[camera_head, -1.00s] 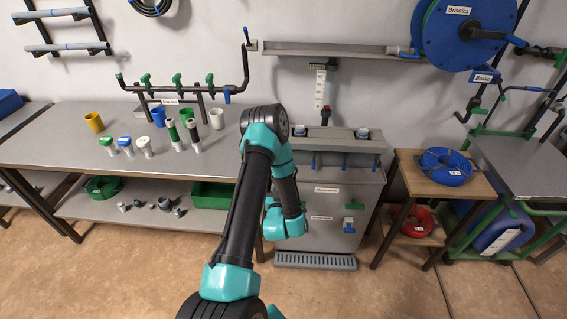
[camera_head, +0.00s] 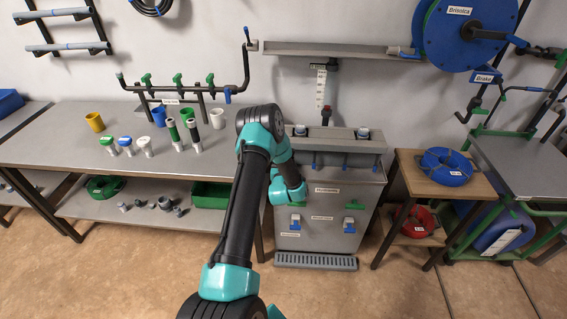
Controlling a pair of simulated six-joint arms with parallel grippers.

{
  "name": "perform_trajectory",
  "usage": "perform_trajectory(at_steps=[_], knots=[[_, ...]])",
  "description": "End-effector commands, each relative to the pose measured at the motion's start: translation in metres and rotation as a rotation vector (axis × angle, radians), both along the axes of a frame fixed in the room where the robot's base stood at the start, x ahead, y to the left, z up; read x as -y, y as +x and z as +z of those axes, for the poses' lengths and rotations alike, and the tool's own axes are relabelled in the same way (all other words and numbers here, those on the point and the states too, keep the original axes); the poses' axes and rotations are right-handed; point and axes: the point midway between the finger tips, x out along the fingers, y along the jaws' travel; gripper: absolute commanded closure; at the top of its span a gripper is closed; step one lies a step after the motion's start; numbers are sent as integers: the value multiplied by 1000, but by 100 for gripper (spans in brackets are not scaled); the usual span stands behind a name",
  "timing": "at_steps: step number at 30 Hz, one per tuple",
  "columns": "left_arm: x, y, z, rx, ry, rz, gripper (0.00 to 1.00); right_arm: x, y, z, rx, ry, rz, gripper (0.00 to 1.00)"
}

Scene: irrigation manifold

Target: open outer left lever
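A dark manifold pipe (camera_head: 195,91) runs along the back of the left table. It carries several green levers, and the one farthest left of the upright handles (camera_head: 147,79) stands up from the pipe. A blue lever (camera_head: 228,96) hangs at the pipe's right end. One teal and black arm of mine rises from the bottom and bends down in front of the cabinet's left side. Its fingers are hidden behind the wrist. My other arm is out of view.
Several small blue levers line the cabinet's upper front edge. Cups and capped tubes stand on the left table (camera_head: 60,140). A wooden stand (camera_head: 408,165) with a blue coil (camera_head: 445,180) is at right. A floor grate (camera_head: 315,261) lies before the cabinet.

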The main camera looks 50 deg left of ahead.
Motion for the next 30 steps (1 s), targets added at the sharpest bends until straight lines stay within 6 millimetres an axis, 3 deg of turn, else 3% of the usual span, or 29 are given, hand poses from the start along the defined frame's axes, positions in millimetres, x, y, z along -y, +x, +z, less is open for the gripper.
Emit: perform_trajectory(at_steps=[12,26,30], knots=[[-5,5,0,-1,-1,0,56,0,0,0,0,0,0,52],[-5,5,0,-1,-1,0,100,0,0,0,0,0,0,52],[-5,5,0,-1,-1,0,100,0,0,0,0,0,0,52]])
